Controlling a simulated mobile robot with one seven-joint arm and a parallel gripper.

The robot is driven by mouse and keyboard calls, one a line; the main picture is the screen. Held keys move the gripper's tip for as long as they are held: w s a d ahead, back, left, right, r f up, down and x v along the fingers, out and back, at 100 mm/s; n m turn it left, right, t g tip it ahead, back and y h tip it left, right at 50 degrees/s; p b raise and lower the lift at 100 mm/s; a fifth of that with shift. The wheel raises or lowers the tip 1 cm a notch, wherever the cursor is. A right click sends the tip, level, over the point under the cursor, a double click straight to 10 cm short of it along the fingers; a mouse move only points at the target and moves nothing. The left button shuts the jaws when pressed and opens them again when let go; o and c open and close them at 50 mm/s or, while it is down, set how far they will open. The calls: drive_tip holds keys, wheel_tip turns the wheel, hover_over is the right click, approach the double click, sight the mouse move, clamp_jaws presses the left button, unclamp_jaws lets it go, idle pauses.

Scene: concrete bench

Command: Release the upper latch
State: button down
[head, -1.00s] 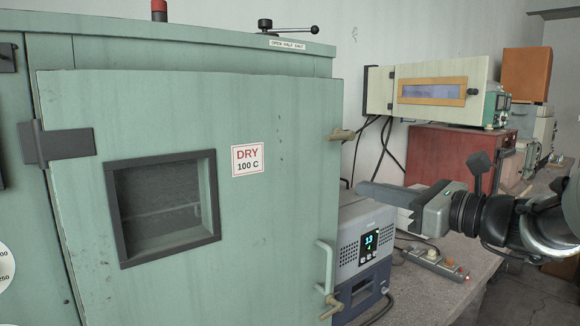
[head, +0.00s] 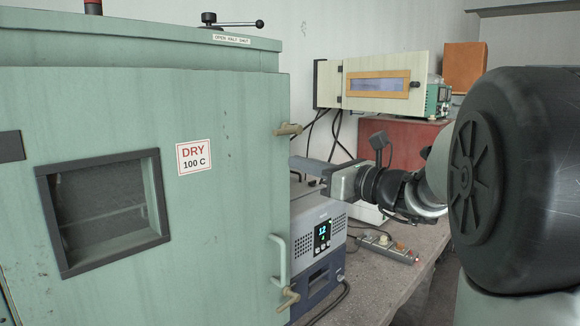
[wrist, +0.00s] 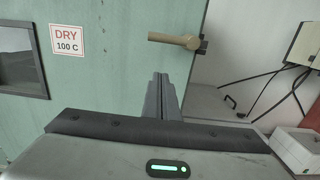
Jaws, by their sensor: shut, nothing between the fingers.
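The upper latch (head: 288,129) is a tan, brass-like handle at the upper right edge of the green oven door (head: 225,230). In the wrist view the upper latch (wrist: 175,40) lies roughly level, its grip end to the left over the door and its pivot at the door's edge. The door looks closed. My gripper (head: 294,163) is shut and empty, just below the latch in the head view. In the wrist view its fingertips (wrist: 160,78) point at the door below the latch, with a visible gap. I cannot tell the depth between them.
A lower latch (head: 288,299) and a pull handle (head: 280,260) sit below on the door edge. A grey device with a display (head: 318,235) stands close beneath my gripper. A power strip (head: 390,247) lies on the bench (head: 385,280). A red cabinet (head: 410,143) stands behind.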

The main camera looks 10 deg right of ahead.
sight(282, 130)
drive_tip(key=r, duration=0.1)
drive_tip(key=w+a+r, duration=0.1)
drive_tip(key=r+p, duration=0.1)
drive_tip(key=r, duration=0.1)
drive_tip(key=shift+w+a, duration=0.15)
drive_tip(key=shift+w, duration=0.25)
drive_tip(key=shift+r, duration=0.1)
